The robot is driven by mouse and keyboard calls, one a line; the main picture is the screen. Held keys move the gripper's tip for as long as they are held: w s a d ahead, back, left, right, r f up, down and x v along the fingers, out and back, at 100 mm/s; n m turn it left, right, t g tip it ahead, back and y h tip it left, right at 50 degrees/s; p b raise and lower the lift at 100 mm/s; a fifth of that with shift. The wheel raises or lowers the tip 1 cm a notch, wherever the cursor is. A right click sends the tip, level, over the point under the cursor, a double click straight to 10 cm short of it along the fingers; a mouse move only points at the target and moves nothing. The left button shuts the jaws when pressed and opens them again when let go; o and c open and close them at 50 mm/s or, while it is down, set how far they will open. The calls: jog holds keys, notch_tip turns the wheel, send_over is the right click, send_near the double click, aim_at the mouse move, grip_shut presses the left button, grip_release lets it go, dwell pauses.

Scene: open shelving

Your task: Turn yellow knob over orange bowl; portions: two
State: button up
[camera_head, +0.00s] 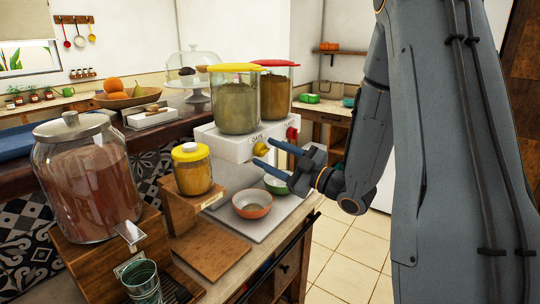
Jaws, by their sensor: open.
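The yellow knob (260,149) is on the front of the white dispenser base (228,147), under a clear canister of grain (236,105) with a yellow lid. The orange bowl (252,212) stands below it on a grey tray; a little tan matter seems to show inside, but I cannot tell its amount. My gripper (264,153) is open, its two blue fingers pointing left, with the tips close to the yellow knob, one above and one below it in the picture. I cannot tell whether they touch it.
A red knob (292,134) is just right, under a red-lidded canister (275,97). A green bowl (277,184) stands partly behind my gripper.

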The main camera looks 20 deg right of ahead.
jog(key=b+v, duration=0.2)
jog(key=v, duration=0.5)
jog(key=shift+s+d, duration=0.15)
jog(key=shift+s, duration=0.15)
dwell(0.3)
jog(key=w+a+n+g+b, duration=0.1)
jog(key=w+n, duration=0.1)
jog(key=w+a+r+n+g+b, duration=0.1)
jog(key=w+a+n, duration=0.1)
jog(key=w+a+n+y+b, duration=0.1)
jog(key=w+n, duration=0.1)
jog(key=shift+w+a+r+g, duration=0.2)
jog(key=shift+w+r+g, duration=0.1)
jog(key=shift+g, duration=0.1)
dwell(0.4)
jog(key=shift+c, duration=0.4)
jog(key=c, duration=1)
jog(key=shift+o, duration=0.2)
